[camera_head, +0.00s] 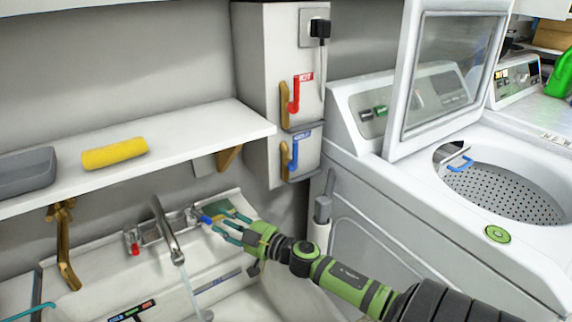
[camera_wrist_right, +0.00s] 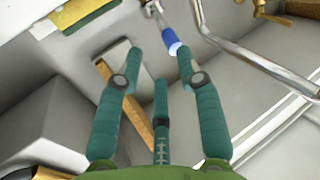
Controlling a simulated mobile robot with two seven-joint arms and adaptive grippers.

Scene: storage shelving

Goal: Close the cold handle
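The sink faucet (camera_head: 168,228) has a blue-ended cold handle (camera_head: 207,218) on its right and a red-ended hot handle (camera_head: 132,244) on its left. A thin stream of water (camera_head: 189,291) falls from the spout. My right gripper (camera_head: 217,217) is open at the blue handle. In the right wrist view the blue handle (camera_wrist_right: 172,40) lies between the fingertips of my right gripper (camera_wrist_right: 158,55), close to the right-hand finger. I cannot tell whether they touch. A thin teal piece at the lower left edge seems to be my left gripper (camera_head: 30,312), mostly out of view.
A wall box (camera_head: 285,60) carries a red lever (camera_head: 294,95) and a blue lever (camera_head: 293,155). A white shelf (camera_head: 200,140) with a yellow roll (camera_head: 114,153) overhangs the sink. A washer (camera_head: 400,195) with its lid up stands at right.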

